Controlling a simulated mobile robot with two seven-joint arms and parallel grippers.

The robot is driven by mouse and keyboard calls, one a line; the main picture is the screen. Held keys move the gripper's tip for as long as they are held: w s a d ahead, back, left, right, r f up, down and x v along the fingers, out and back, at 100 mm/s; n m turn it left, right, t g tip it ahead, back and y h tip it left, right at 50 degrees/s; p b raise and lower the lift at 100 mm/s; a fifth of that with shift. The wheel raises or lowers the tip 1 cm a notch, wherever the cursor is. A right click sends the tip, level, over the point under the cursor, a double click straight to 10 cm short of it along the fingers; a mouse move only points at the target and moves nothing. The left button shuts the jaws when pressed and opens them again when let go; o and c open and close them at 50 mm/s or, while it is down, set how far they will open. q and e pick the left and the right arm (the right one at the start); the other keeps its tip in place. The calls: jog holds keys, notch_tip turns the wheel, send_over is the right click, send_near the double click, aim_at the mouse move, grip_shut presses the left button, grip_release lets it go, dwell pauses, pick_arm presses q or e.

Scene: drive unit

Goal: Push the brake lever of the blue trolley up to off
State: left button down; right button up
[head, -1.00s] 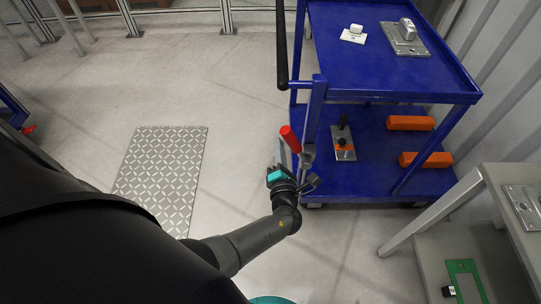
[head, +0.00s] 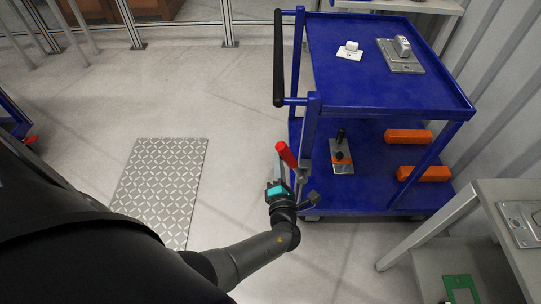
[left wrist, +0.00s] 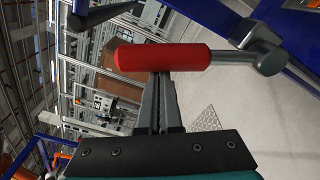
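The blue trolley (head: 385,80) stands at the right in the head view. Its brake lever has a red grip (head: 286,154), which sticks out at the trolley's near left corner and is tilted upward. My left gripper (head: 281,176) is just below the grip. In the left wrist view the red grip (left wrist: 163,57) lies across the picture on a grey metal arm (left wrist: 250,50). The fingers of my left gripper (left wrist: 160,80) are close together, their tips at the underside of the grip or hidden behind it. Nothing shows between them. My right gripper is not in view.
A black push handle (head: 279,58) stands above the lever. Orange blocks (head: 408,136) and a metal plate with black knobs (head: 341,158) lie on the trolley's lower shelf. A grey table (head: 490,200) stands at the right. A tread plate (head: 160,185) lies on the otherwise clear floor at left.

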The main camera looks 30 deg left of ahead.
pick_arm(q)
jog(key=p+v, duration=0.2)
jog(key=v, duration=1.2)
jog(key=shift+s+d, duration=0.15)
jog(key=shift+s, duration=0.2)
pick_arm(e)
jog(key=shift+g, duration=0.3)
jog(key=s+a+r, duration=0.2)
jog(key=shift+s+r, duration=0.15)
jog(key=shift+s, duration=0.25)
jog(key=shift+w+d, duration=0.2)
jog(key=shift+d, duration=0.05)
